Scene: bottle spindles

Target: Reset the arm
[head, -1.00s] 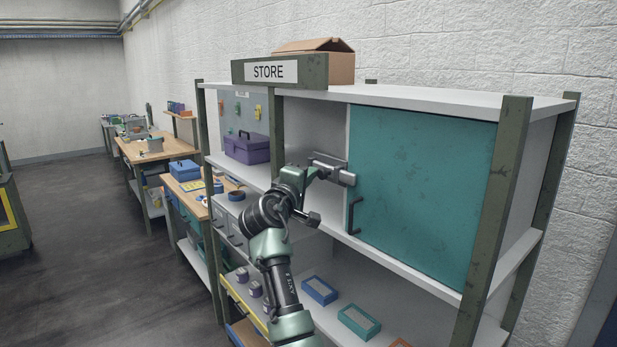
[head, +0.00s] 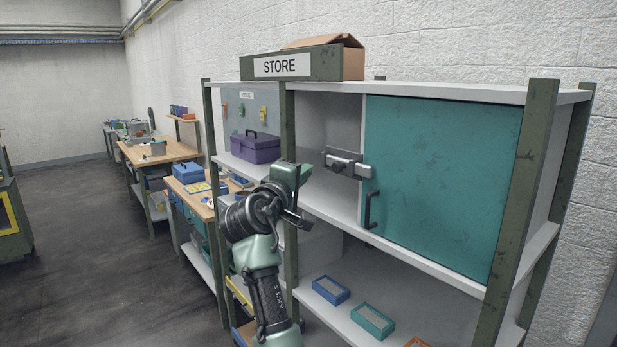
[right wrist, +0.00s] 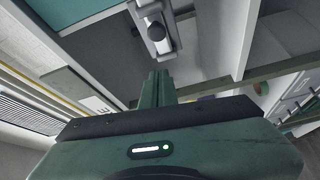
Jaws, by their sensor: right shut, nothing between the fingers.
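My right arm reaches up in front of the store shelf in the head view. Its gripper (head: 304,173) is left of the metal latch (head: 345,165), apart from it, with nothing held. In the right wrist view the two fingers (right wrist: 158,85) are together, and the latch (right wrist: 155,28) shows beyond their tips. The latch sits at the left edge of the teal door (head: 440,180), which covers the right part of the upper compartment. A black handle (head: 370,210) is on the door. My left gripper is not in view.
A purple toolbox (head: 256,147) stands on the upper shelf behind my arm, to its left. Blue (head: 331,290) and teal (head: 372,321) trays lie on the lower shelf. A green post (head: 290,240) rises close beside my arm. The floor (head: 110,270) at left is clear.

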